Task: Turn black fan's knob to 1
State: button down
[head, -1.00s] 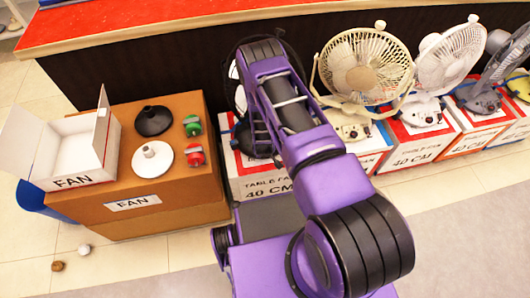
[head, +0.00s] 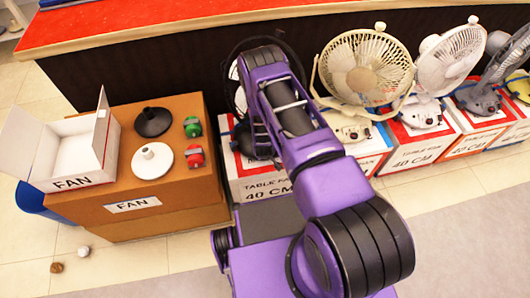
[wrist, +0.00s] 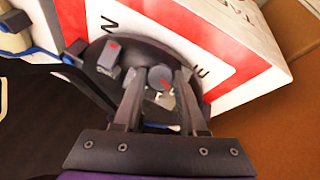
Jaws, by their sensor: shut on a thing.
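The black fan (head: 250,142) stands on a white and red carton, largely hidden behind my arm in the head view. In the wrist view its dark round base (wrist: 128,52) fills the upper middle. A round grey knob (wrist: 160,76) with a small red mark sits on the base. My gripper (wrist: 161,80) has one finger on each side of the knob and is shut on it. The number the knob points to cannot be read. My gripper is hidden by the arm in the head view.
A cream fan (head: 362,70) and a white fan (head: 448,60) stand close on the right. A brown box (head: 110,190) on the left bears a white carton (head: 75,155), a black stand (head: 153,121) and a white stand (head: 152,160). The dark counter (head: 140,70) is behind.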

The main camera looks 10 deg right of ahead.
jog(key=shift+m, duration=0.3)
jog(key=m+y, duration=0.1)
jog(key=m, duration=0.2)
jog(key=shift+d, duration=0.2)
jog(key=shift+m+y, duration=0.8)
jog(key=shift+m, duration=1.3)
